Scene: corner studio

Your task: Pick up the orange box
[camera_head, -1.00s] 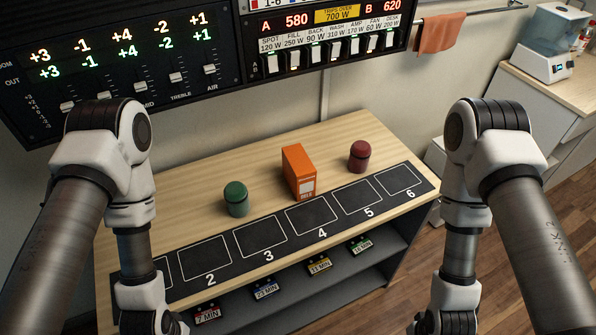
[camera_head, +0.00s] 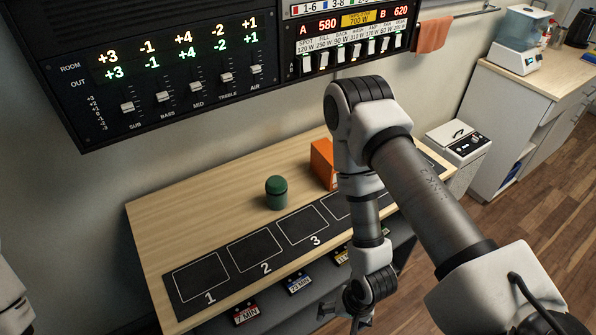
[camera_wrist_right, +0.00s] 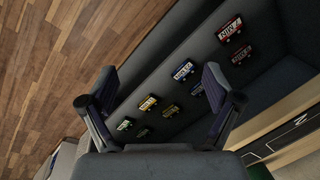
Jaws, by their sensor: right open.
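The orange box (camera_head: 321,162) stands upright on the wooden table top (camera_head: 195,210) in the head view. My right arm covers its right part. My right gripper (camera_head: 345,312) hangs low, in front of the table's front edge and below the top, well apart from the box. In the right wrist view my right gripper (camera_wrist_right: 160,78) is open with nothing between its fingers, facing the shelves under the table. The box does not show in that view. Only a piece of my left arm shows at the head view's left edge; its gripper is out of frame.
A green canister (camera_head: 276,193) stands left of the box. A black strip with numbered squares (camera_head: 252,248) runs along the table's front. Coloured timer tags (camera_head: 246,314) line the shelf below. A panel of sliders (camera_head: 165,75) hangs above. The table's left part is clear.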

